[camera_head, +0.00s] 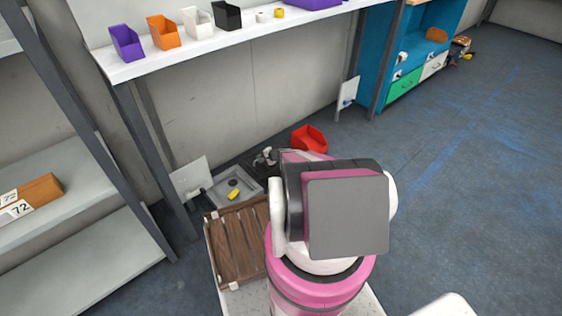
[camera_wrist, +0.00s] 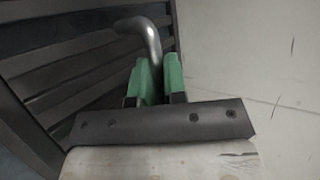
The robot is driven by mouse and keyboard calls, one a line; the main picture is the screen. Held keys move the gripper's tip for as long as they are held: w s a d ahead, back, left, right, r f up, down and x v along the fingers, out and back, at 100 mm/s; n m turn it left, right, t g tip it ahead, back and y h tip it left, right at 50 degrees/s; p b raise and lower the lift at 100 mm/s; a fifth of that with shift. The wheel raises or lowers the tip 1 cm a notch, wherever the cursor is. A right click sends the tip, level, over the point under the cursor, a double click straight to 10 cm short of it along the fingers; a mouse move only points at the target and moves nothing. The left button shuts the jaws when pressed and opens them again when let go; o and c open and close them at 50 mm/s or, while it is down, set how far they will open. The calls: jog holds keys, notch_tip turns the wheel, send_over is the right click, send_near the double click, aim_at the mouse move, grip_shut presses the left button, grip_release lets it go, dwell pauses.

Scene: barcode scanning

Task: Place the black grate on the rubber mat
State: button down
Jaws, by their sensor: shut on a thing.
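In the wrist view, my gripper (camera_wrist: 160,82) has its green fingers closed around a bent metal handle (camera_wrist: 148,35). I cannot pick out the rubber mat for certain in either view.
A brown slatted wooden rack (camera_head: 238,243) lies left of my arm, beside a grey tray (camera_head: 215,186) with a yellow piece (camera_head: 234,194). A red bin (camera_head: 309,139) stands behind my arm. A white shelf (camera_head: 180,57) holds several bins. Open floor (camera_head: 460,170) lies to the right.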

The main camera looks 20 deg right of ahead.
jog(key=w+d+f, duration=0.1)
jog(key=d+f, duration=0.1)
jog(key=d, duration=0.1)
jog(key=w+d+f, duration=0.1)
jog(key=d+f, duration=0.1)
jog(key=d, duration=0.2)
jog(key=w+d+f, duration=0.1)
jog(key=d+f, duration=0.1)
jog(key=d, duration=0.2)
jog(key=shift+w+f, duration=0.4)
jog(key=shift+f, duration=2)
jog(key=shift+f, duration=0.1)
jog(key=c, duration=1.6)
grip_release()
jog(key=shift+f, duration=0.1)
jog(key=o, duration=0.4)
jog(key=shift+o, duration=0.2)
